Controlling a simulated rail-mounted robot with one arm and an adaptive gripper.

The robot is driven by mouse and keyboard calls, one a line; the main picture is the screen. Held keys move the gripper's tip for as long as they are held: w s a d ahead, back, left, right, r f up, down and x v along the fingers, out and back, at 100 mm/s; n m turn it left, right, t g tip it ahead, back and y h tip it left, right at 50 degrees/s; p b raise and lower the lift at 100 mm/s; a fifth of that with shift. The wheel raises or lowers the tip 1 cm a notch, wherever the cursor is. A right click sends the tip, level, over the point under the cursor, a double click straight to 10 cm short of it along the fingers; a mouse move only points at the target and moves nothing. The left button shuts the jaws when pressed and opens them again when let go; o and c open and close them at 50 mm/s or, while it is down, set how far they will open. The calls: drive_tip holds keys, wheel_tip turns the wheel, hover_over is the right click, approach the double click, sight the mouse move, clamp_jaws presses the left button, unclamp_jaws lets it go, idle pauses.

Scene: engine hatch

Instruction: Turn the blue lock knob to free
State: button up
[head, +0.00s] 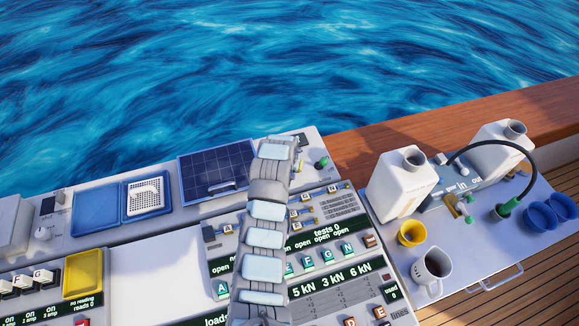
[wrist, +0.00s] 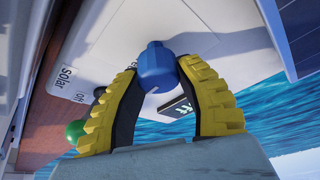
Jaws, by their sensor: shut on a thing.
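The blue lock knob (wrist: 156,67) shows in the wrist view, between the fingertips of my gripper (wrist: 157,75). The yellow-and-black fingers are closed on its sides. The knob stands out from a pale panel. Its pointer or turn position cannot be made out. In the head view my arm covers the spot, and neither the knob nor the fingers can be seen there.
A green knob (wrist: 76,132) is beside my left finger, near a "solar" label (wrist: 66,75). In the head view, a dark solar panel (head: 216,172) lies left of my arm. White jugs (head: 403,185) and a cup (head: 431,268) stand on the right.

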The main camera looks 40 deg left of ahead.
drive_tip(key=shift+f+m, duration=0.1)
drive_tip(key=shift+m, duration=0.3)
drive_tip(key=o, duration=1.2)
drive_tip(key=shift+v, duration=6.05)
